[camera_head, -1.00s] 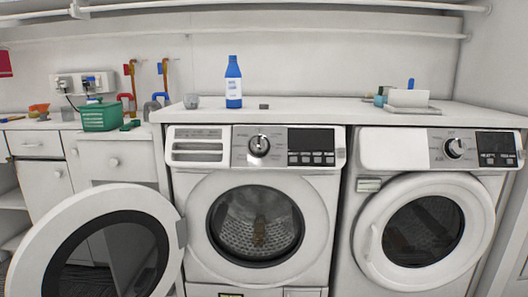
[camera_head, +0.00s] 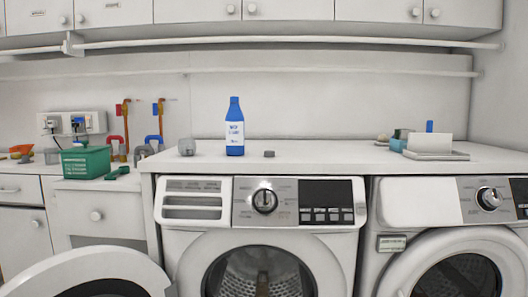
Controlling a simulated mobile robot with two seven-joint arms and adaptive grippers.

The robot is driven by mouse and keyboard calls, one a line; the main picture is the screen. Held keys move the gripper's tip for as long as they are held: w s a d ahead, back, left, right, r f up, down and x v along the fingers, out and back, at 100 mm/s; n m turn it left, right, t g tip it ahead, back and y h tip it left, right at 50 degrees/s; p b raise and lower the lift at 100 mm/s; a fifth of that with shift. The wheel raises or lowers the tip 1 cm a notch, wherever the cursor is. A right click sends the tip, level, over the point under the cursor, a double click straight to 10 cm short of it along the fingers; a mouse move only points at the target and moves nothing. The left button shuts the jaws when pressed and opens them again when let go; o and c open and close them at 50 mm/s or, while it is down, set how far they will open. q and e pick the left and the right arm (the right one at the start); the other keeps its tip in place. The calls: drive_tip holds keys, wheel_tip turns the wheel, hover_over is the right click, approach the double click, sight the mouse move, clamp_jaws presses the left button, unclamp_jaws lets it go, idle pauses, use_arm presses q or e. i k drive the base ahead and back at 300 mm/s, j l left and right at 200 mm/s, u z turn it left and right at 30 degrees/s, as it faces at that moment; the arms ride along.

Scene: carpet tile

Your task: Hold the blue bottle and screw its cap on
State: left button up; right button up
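The blue bottle (camera_head: 235,128) with a white label stands upright on the white counter above the middle washing machine. Its top is narrow and blue; I cannot tell whether a cap sits on it. A small dark grey piece (camera_head: 269,154) lies on the counter just right of the bottle; it may be the cap, but it is too small to tell. Neither of my grippers shows in the head view.
A grey rounded object (camera_head: 187,147) stands left of the bottle. A green basket (camera_head: 86,162) is on the lower left counter. A white tray (camera_head: 437,156) with small items is at right. The washer door (camera_head: 85,262) hangs open. The counter between bottle and tray is mostly clear.

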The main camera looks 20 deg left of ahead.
sight(234, 119)
drive_tip(key=i+j, duration=0.6)
drive_tip(key=i, duration=0.2)
